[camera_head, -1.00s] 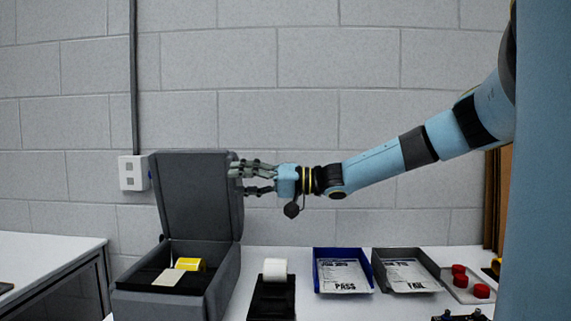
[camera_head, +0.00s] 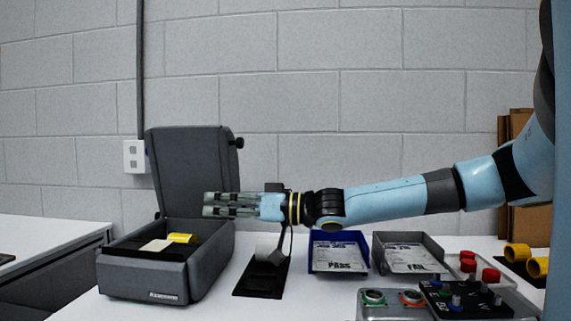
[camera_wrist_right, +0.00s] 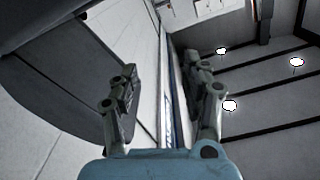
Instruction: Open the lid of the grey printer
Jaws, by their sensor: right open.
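The grey printer (camera_head: 150,283) stands on the left part of the white table in the head view. Its lid (camera_head: 192,175) is raised and leans slightly back, with a dark knob at its upper right side. A yellow roll (camera_head: 181,238) and a pale label (camera_head: 156,245) show inside. My right gripper (camera_head: 212,204) is open and empty. It points left, in front of the lid's lower right part in the picture; I cannot tell if it touches. In the right wrist view its fingers (camera_wrist_right: 162,85) are spread, with a dark grey panel to their left. My left gripper is not in view.
A white roll on a black stand (camera_head: 262,284) is right of the printer, below my wrist. A blue PASS tray (camera_head: 338,267) and a grey FAIL tray (camera_head: 405,262) stand further right. Red caps (camera_head: 490,275), yellow rings (camera_head: 517,252) and a control panel (camera_head: 462,300) fill the right side.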

